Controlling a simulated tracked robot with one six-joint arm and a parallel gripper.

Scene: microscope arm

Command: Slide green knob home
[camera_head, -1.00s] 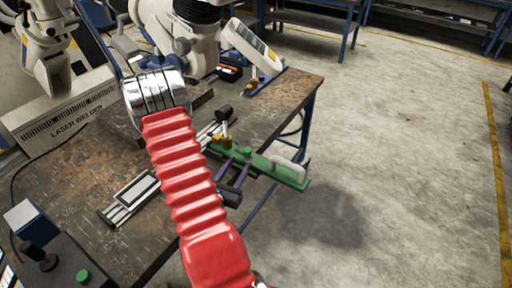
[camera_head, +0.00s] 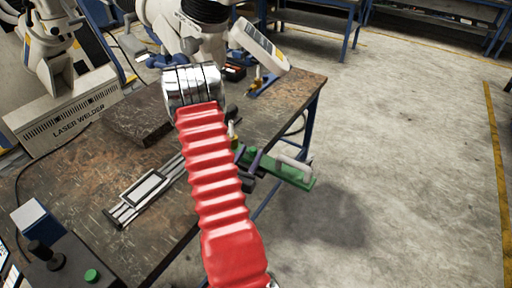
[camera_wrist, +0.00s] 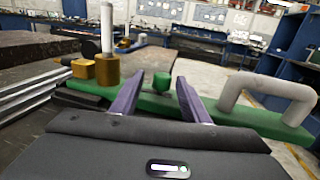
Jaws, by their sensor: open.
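The green knob (camera_wrist: 161,82) is a small upright cylinder on a long green bar (camera_wrist: 262,119) in the wrist view. My gripper (camera_wrist: 160,90) is open. Its two purple fingers stand left and right of the knob with visible gaps, and their tips reach to about the knob. I cannot tell how deep the knob lies between them. In the head view my gripper (camera_head: 254,161) is over the green bar (camera_head: 299,180) at the table's edge, and my red arm hides part of the bar.
On the bar, a grey loop handle (camera_wrist: 268,90) stands to the right and brass fittings (camera_wrist: 107,70) with a white rod stand to the left. A metal rail (camera_head: 145,189) lies on the worn table (camera_head: 62,207). Open floor lies to the right.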

